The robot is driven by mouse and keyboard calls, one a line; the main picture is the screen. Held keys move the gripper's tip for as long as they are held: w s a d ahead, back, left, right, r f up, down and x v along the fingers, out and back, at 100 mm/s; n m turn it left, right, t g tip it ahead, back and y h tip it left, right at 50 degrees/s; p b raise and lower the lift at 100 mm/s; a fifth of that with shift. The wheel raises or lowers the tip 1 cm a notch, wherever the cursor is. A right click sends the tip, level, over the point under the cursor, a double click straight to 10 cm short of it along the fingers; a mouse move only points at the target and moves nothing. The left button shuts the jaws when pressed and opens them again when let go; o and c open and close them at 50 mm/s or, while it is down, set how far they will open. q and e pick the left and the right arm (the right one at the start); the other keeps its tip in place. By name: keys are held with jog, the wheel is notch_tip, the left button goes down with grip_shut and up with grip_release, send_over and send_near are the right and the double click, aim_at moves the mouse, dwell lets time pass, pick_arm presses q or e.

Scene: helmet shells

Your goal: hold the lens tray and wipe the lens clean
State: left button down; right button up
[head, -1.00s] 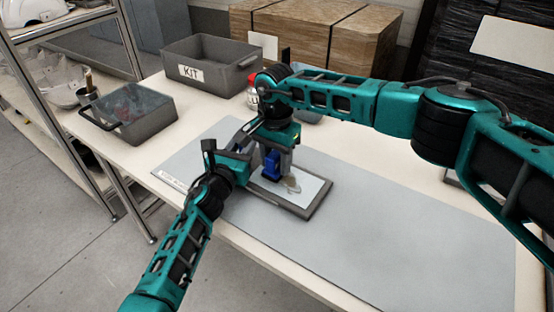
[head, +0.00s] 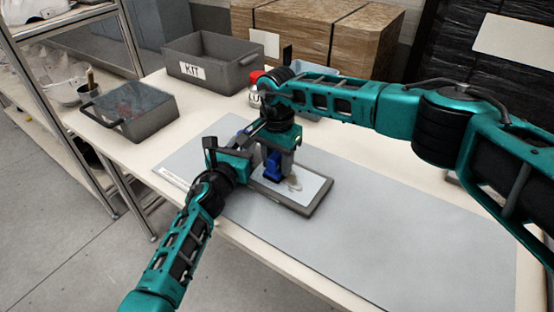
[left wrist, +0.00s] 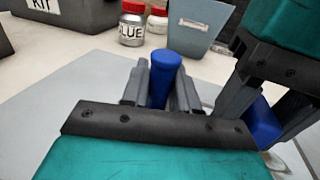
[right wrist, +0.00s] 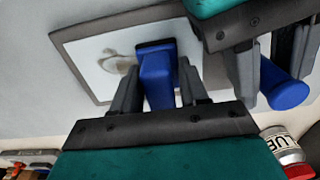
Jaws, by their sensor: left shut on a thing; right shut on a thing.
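The lens tray (head: 318,207) lies on the grey mat, a dark frame around a pale lens (head: 310,184). A greyish smudge (right wrist: 122,63) marks the lens beside the wiper. My right gripper (head: 273,155) is shut on a blue wiper (right wrist: 157,78) with a dark lower edge, at the lens's left part. It looks on or just above the lens; exact contact is unclear. My left gripper (left wrist: 162,88) is shut on an upright blue cylindrical handle (left wrist: 167,68) at the tray's left side. The right gripper partly hides the tray's far left side.
Behind stand a KIT bin (head: 210,65), a red-capped GLUE jar (left wrist: 132,25) and a grey-blue bin (left wrist: 195,25). A grey box with a clear lid (head: 130,108) is at left. The grey mat (head: 420,225) is clear to the right. My two grippers are very close together.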

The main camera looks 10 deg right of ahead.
aim_at(301, 185)
jog(key=shift+s+d, duration=1.05)
jog(key=shift+d, duration=0.2)
jog(key=shift+s+d, duration=1.05)
jog(key=shift+d, duration=0.2)
jog(key=shift+a, duration=0.1)
jog(key=shift+w+a, duration=2.15)
jog(key=shift+a, duration=0.3)
jog(key=shift+s+d+f, duration=0.1)
jog(key=shift+s+d, duration=1)
jog(key=shift+d, duration=0.2)
jog(key=shift+s+d, duration=1.1)
jog(key=shift+d, duration=0.15)
jog(key=shift+w+a, duration=1.1)
jog(key=shift+a, duration=0.2)
jog(key=shift+w+a, duration=1.1)
jog(key=shift+a, duration=0.2)
jog(key=shift+d, duration=0.1)
